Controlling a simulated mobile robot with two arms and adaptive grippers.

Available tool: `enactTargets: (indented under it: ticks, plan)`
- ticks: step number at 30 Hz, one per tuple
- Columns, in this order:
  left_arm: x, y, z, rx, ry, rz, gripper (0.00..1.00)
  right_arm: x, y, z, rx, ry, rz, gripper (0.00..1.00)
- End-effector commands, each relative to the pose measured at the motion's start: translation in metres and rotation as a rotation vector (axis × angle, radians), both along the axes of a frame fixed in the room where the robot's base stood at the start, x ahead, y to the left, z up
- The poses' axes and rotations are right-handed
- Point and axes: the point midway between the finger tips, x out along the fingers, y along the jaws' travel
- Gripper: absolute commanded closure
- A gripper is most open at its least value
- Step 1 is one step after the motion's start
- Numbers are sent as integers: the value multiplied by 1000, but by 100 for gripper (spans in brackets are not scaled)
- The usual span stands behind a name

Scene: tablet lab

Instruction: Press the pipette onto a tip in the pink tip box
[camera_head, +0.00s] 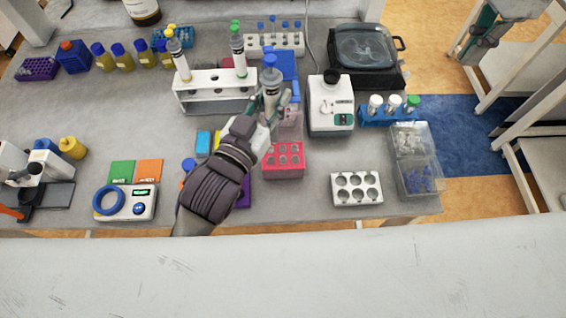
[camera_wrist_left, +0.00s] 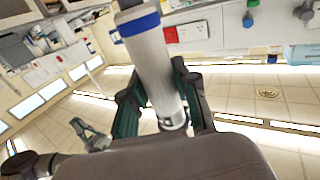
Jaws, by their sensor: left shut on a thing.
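The pink tip box (camera_head: 284,172) sits near the table's front, with several round holes in its top and a translucent pink part (camera_head: 290,124) behind it. My left gripper (camera_head: 272,103) is above and behind the box, shut on the pipette (camera_head: 271,76). The pipette is grey-white with a blue top. In the left wrist view the pipette (camera_wrist_left: 152,58) stands between the teal fingers. Its lower end is hidden, so I cannot tell whether it touches a tip. A teal and grey gripper, apparently my right, is at upper right (camera_head: 476,48); its fingers are unclear.
A white rack (camera_head: 215,103) with pipettes stands behind left. A white device (camera_head: 331,118) is right of the gripper. A white holed rack (camera_head: 356,198) and clear bins (camera_head: 418,184) are at right. A scale (camera_head: 125,212) is at left.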

Motion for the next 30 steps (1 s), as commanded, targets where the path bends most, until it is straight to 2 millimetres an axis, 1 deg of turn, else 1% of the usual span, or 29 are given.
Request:
enactTargets:
  ticks: [1, 5, 11, 17, 24, 28, 30]
  plan:
    - [0, 6, -3, 1, -4, 0, 100, 0, 0, -8, 0, 0, 0, 100]
    - [0, 12, 0, -1, -2, 0, 100, 0, 0, -9, 0, 0, 0, 100]
    - [0, 12, 1, -1, -2, 0, 100, 0, 0, -8, 0, 0, 0, 100]
    - [3, 10, 2, -1, -2, 0, 100, 0, 0, -2, 0, 0, 0, 100]
    - [3, 10, 1, -1, -2, 0, 100, 0, 0, -3, 0, 0, 0, 100]
    - [3, 10, -4, 0, 0, 0, 100, 0, 0, -3, 0, 0, 0, 100]
    - [3, 10, -9, 0, 0, 0, 100, 0, 0, -3, 0, 0, 0, 100]
